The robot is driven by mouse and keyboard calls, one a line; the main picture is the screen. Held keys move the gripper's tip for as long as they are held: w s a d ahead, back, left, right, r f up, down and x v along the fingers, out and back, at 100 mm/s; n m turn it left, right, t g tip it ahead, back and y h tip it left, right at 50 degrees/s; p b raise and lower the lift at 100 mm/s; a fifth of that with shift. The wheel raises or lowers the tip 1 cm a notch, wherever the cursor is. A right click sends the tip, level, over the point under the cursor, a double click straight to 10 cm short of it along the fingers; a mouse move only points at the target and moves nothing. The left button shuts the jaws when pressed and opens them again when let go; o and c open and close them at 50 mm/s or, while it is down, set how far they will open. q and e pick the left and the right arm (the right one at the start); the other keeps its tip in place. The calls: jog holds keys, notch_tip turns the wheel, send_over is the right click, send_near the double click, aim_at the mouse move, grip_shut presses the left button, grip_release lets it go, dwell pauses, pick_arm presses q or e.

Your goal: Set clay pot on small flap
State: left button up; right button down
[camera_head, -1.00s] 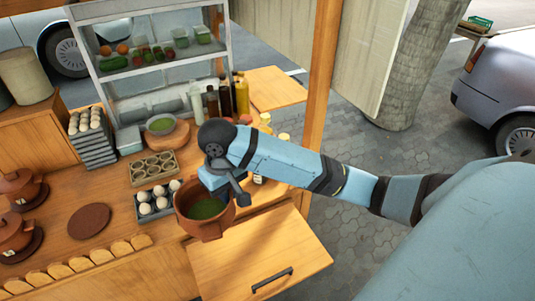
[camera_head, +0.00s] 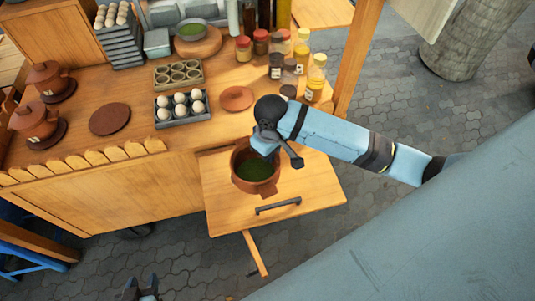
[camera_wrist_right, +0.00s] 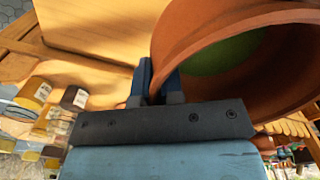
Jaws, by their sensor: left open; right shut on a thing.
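The brown clay pot (camera_head: 240,182) holds something green and appears over the small wooden flap (camera_head: 315,185); I cannot tell whether its base touches. The pot also fills the upper right of the right wrist view (camera_wrist_right: 185,45). My right gripper (camera_head: 268,150) is shut on the pot's rim or handle at its far side. In the right wrist view its fingers (camera_wrist_right: 158,82) meet the pot wall, and the flap shows beside them. My left gripper (camera_head: 141,290) is open and empty at the bottom edge of the head view, low over the pavement.
The counter behind the flap carries an egg tray (camera_head: 182,108), a terracotta lid (camera_head: 237,98), a round brown mat (camera_head: 109,119) and several jars (camera_head: 277,66). The flap has a dark handle (camera_head: 278,205) and a strut (camera_head: 255,254) below. Lidded pots (camera_head: 36,122) stand at left.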

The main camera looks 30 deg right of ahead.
aim_at(252, 166)
jog(key=a+r+n, duration=0.1)
jog(key=n, duration=0.2)
jog(key=w+a+r+n, duration=0.1)
jog(key=n, duration=0.2)
jog(key=r+n+b, duration=0.1)
jog(key=n, duration=0.2)
jog(key=shift+w+a+r, duration=0.25)
jog(key=shift+a+r, duration=0.05)
jog(key=shift+a, duration=0.1)
notch_tip(252, 166, up, 6)
jog(key=s+a+n+b, duration=0.2)
jog(key=a+n+b, duration=0.1)
jog(key=n, duration=2.2)
pick_arm(q)
jog(key=f, duration=0.2)
jog(key=d+f, duration=0.1)
jog(key=shift+f, duration=0.35)
pick_arm(e)
notch_tip(252, 166, down, 20)
jog(key=shift+d+r, duration=0.15)
jog(key=shift+r, duration=0.05)
jog(key=shift+f, duration=0.15)
jog(key=c, duration=1.3)
grip_release()
jog(key=shift+o, duration=0.2)
